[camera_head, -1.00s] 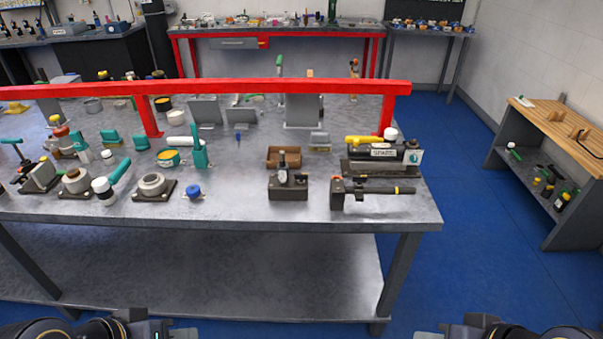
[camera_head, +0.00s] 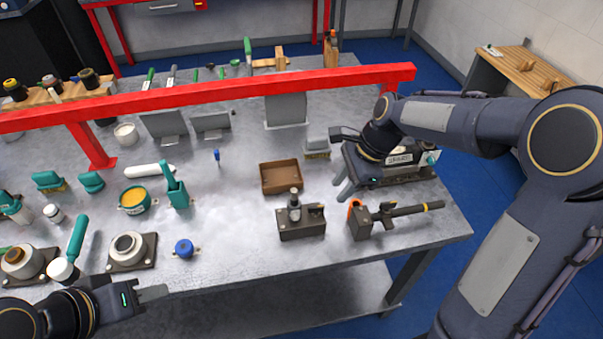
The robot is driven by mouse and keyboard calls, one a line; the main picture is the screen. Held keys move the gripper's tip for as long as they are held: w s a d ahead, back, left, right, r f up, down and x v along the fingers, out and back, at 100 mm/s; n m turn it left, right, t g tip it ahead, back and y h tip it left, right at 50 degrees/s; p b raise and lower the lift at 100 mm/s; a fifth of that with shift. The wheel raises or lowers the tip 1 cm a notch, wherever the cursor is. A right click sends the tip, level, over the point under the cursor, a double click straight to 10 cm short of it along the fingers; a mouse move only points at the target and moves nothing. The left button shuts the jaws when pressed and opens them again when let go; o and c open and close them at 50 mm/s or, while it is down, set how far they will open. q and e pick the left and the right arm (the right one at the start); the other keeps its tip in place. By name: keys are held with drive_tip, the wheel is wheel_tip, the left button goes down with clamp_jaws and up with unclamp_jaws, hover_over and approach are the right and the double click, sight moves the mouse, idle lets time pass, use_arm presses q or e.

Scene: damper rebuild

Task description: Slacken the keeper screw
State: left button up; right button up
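I cannot make out which part is the keeper screw. A dark block with a short upright metal cylinder (camera_head: 301,222) stands near the front of the bench. To its right lies a dark block with a rod and an orange-red end piece (camera_head: 390,217). My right gripper (camera_head: 342,164) is open and empty, its fingers spread above the bench behind that rod. A small blue-handled tool (camera_head: 217,155) stands mid-bench.
A red rail (camera_head: 220,95) crosses above the bench. A brown tray (camera_head: 281,178) sits mid-bench, with a brush (camera_head: 317,152) beside it. A blue-capped piece (camera_head: 184,248), a round grey fixture (camera_head: 128,248) and a teal-handled mallet (camera_head: 70,255) occupy the front left.

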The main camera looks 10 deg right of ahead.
sight(321, 206)
drive_tip(key=shift+m, duration=0.4)
drive_tip(key=shift+w+x, duration=0.2)
drive_tip(key=shift+x, duration=1.25)
drive_tip(key=shift+w+x, duration=0.2)
drive_tip(key=shift+x, duration=1.2)
drive_tip(key=shift+w+x, duration=0.2)
drive_tip(key=shift+x, duration=1.25)
drive_tip(key=shift+a+r, duration=0.1)
drive_tip(key=shift+a, duration=0.05)
clamp_jaws()
